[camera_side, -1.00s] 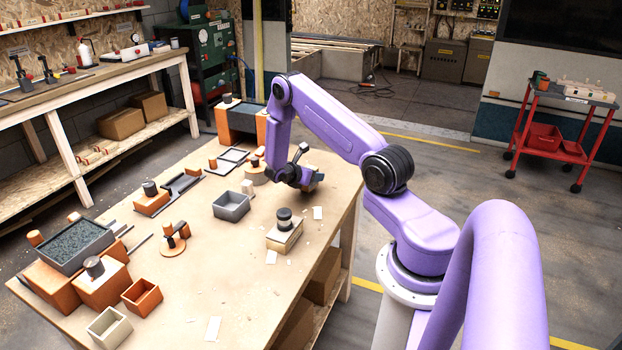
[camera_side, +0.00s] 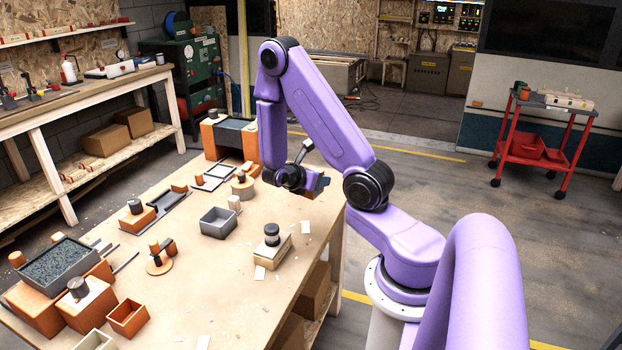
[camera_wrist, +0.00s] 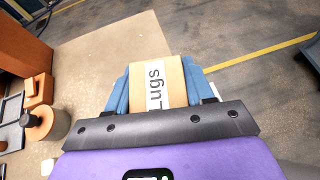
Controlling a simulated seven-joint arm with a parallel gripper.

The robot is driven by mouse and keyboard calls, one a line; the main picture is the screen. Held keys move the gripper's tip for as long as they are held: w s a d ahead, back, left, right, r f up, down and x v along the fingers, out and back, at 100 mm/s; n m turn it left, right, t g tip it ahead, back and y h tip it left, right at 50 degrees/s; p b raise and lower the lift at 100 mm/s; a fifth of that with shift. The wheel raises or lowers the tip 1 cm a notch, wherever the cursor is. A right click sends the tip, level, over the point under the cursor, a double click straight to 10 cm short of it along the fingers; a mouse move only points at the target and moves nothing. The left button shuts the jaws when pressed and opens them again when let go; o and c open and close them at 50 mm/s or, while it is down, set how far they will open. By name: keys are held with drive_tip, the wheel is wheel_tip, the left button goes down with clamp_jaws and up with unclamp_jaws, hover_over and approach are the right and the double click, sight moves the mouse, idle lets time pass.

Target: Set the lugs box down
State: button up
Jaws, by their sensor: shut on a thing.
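The lugs box (camera_wrist: 178,78) is a tan box with a white label reading "Lugs". In the wrist view it sits between the two blue fingers of my gripper (camera_wrist: 160,88), which are shut on it. In the side view my gripper (camera_side: 312,186) is above the far right part of the workbench (camera_side: 205,275), near its right edge. The box itself is mostly hidden behind the gripper and arm there. I cannot tell exactly how high the box is, but it appears clear of the bench top.
A grey open bin (camera_side: 219,223) stands mid-bench. A wooden block with a black knob (camera_side: 272,236) is nearer the front. A round wooden piece (camera_wrist: 45,123) and an orange block (camera_wrist: 22,48) lie left of the gripper. Bare bench top shows beside the box.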

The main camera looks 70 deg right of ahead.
drive_tip(key=shift+s+d+r, duration=0.15)
drive_tip(key=shift+s, duration=0.05)
drive_tip(key=s+d+m+g+y, duration=0.35)
drive_tip(key=d+m+g, duration=0.3)
drive_tip(key=d, duration=0.45)
drive_tip(key=w+d+f, duration=0.2)
drive_tip(key=d+f, duration=0.1)
drive_tip(key=w+d+f, duration=0.2)
drive_tip(key=d+f, duration=0.1)
drive_tip(key=d, duration=0.1)
drive_tip(key=w+d+f, duration=0.2)
drive_tip(key=d+f, duration=0.1)
drive_tip(key=d, duration=0.1)
drive_tip(key=shift+w+d+f, duration=0.1)
drive_tip(key=shift+w+d, duration=0.1)
drive_tip(key=shift+d+f, duration=0.1)
drive_tip(key=shift+f, duration=0.1)
drive_tip(key=shift+w+f, duration=0.1)
drive_tip(key=shift+f, duration=1.45)
drive_tip(key=shift+f, duration=0.1)
drive_tip(key=o, duration=1.1)
